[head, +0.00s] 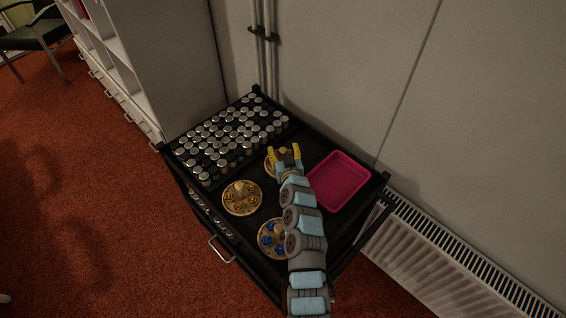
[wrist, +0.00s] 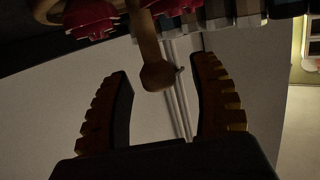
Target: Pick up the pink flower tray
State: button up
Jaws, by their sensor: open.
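The pink flower tray (head: 270,165) is a small round wooden tray on the black cart, mostly hidden behind my gripper (head: 285,151) in the head view. In the wrist view, its red-pink flowers (wrist: 95,18) and central wooden knob (wrist: 157,72) show, upside down. The knob points between the two yellow ridged fingers of my gripper (wrist: 164,82). The fingers are spread apart, with a visible gap on both sides of the knob. I see no contact. The tray rests on the cart top.
A yellow flower tray (head: 242,198) and a blue flower tray (head: 270,238) stand nearby on the cart. Many silver-lidded jars (head: 225,140) fill its back left. An empty pink rectangular bin (head: 340,183) is at right. The wall and radiator (head: 450,250) are close behind.

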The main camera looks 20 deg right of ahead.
grip_shut()
dwell(0.3)
